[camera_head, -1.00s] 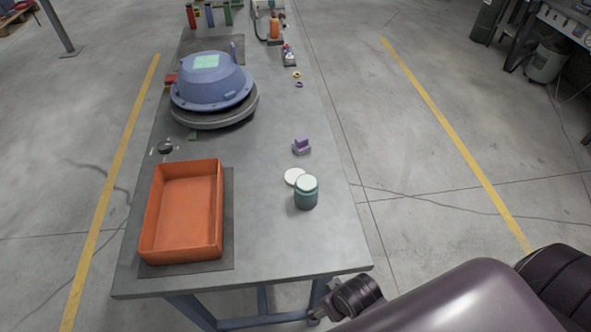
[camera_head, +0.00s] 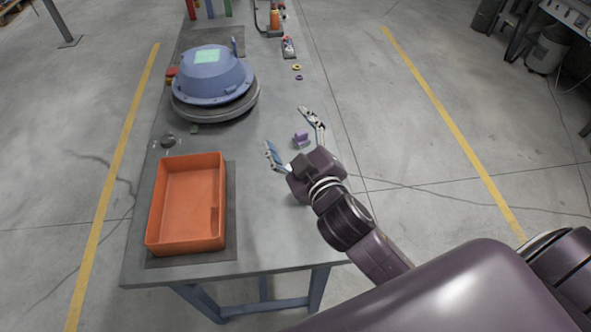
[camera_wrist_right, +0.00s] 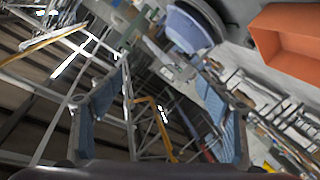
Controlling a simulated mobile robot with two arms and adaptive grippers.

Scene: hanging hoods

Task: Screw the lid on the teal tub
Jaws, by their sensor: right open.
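My right gripper (camera_head: 288,132) is over the right part of the table, its two fingers spread wide apart with nothing between them. It also shows open and empty in the right wrist view (camera_wrist_right: 155,115). The teal tub and its lid do not show now; my right gripper and wrist cover the place where the tub stood in the earlier head view, with a white disc beside it. I cannot tell how the tub and lid stand now. My left gripper is not in view.
A purple block (camera_head: 301,138) sits close to my right fingers. An orange bin (camera_head: 157,208) stands at the table's near left, and a blue domed hood (camera_head: 212,88) lies farther back. The grey table (camera_head: 258,235) is clear between the bin and my arm.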

